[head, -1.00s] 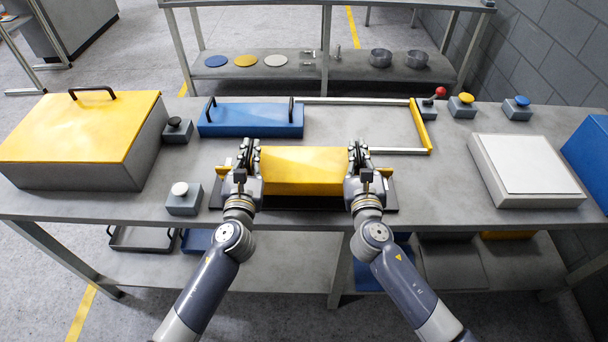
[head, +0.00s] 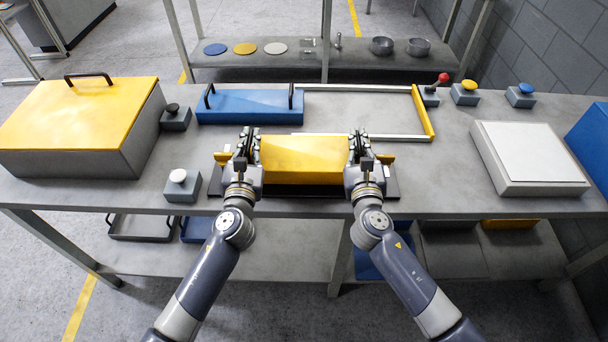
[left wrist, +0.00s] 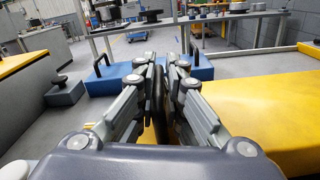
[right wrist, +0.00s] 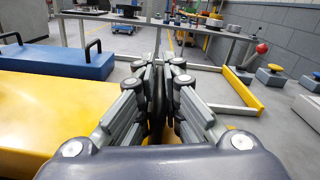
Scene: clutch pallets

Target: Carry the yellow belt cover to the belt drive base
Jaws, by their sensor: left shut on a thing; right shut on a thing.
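The yellow belt cover (head: 302,160) is level between my two grippers, at the front middle of the bench. My left gripper (head: 247,145) is shut on a dark upright handle (left wrist: 159,92) at the cover's left end. My right gripper (head: 357,145) is shut on a matching dark handle (right wrist: 158,92) at its right end. A dark plate (head: 300,191) with small yellow parts at its sides lies under the cover. I cannot tell whether the cover touches it. I cannot surely pick out the belt drive base; the cover and arms hide much of this plate.
Behind the cover are a blue handled block (head: 250,107) and a pale rail frame with a yellow bar (head: 423,111). A large yellow-lidded box (head: 75,115) is left. A white-button box (head: 178,185) stands near my left arm. A pale panel (head: 527,155) is right, with clear bench before it.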

